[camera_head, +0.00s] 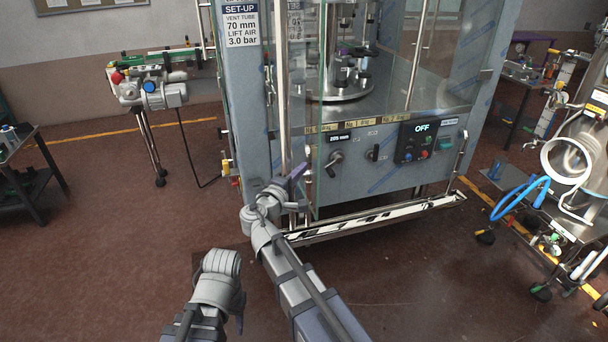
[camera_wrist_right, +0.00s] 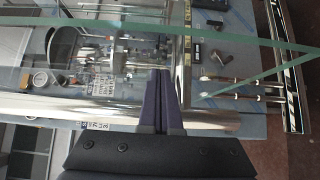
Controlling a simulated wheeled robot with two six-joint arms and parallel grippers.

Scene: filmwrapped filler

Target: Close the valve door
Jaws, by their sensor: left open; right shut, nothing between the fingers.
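The valve door appears to be the clear glass door (camera_head: 321,120) with green edges on the front of the blue-grey machine. It stands swung out from the cabinet front. Its green-edged pane also crosses the right wrist view (camera_wrist_right: 225,40). My right gripper (camera_head: 297,172) is at the lower left of the door, close to a shiny upright bar (camera_head: 282,90). In the right wrist view its dark fingers (camera_wrist_right: 173,75) are shut and empty, overlapping the shiny bar (camera_wrist_right: 60,106); contact is unclear. My left gripper (camera_head: 239,318) is low in the head view, away from the door, and open.
A control panel (camera_head: 417,140) reading OFF and black knobs are on the machine's front. A low rail (camera_head: 370,215) runs along its base. A motor unit on a stand (camera_head: 152,90) is at left, steel equipment (camera_head: 572,160) at right. The floor in front is clear.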

